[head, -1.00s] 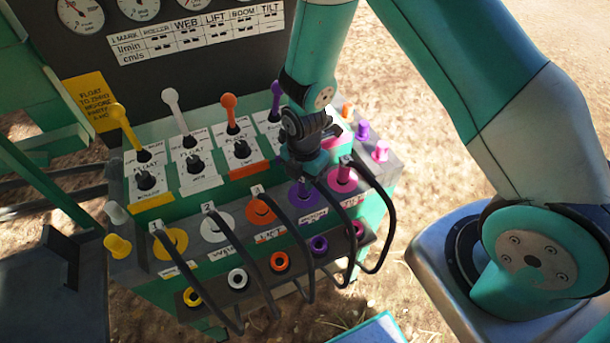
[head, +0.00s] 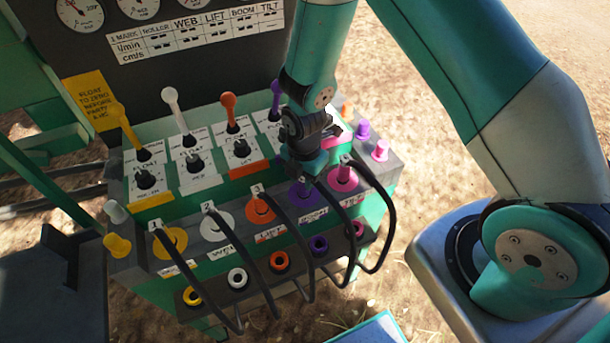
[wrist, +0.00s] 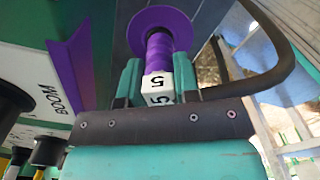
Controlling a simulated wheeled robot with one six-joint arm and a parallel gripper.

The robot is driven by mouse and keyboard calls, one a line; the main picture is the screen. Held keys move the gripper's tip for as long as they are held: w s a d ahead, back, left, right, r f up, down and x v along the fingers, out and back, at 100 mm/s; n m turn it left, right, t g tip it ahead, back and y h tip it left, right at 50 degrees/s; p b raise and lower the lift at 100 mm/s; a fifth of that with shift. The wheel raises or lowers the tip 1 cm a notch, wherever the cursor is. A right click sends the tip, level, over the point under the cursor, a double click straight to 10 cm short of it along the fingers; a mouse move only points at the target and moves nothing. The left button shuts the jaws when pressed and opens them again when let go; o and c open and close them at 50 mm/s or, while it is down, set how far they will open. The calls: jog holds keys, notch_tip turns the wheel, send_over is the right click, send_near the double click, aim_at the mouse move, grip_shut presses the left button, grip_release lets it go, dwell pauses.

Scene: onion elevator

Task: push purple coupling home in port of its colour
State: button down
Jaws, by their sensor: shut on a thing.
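The purple coupling (wrist: 158,52) has a ribbed purple body and a white tag marked with what looks like a 5. My gripper (wrist: 157,80) is shut on it, with a teal finger on each side in the wrist view. The coupling's front end lies against the middle of the purple port's disc (wrist: 155,18); I cannot tell how deep it sits. In the head view, my gripper (head: 308,170) is just above the purple port (head: 303,194), in the row of coloured ports, and hides most of the coupling. A black hose runs from it to the right in the wrist view (wrist: 262,80).
Pink (head: 342,180), orange (head: 260,208), white (head: 217,224) and yellow (head: 170,243) ports flank it, with black hoses looping down in front. Levers, including a purple one (head: 276,95), stand behind. Coloured round sockets (head: 280,261) line the lower front ledge.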

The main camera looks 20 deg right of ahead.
dwell(0.4)
jog(key=shift+c, duration=1.9)
grip_release()
jog(key=shift+r+p, duration=2.75)
jog(key=shift+r, duration=0.75)
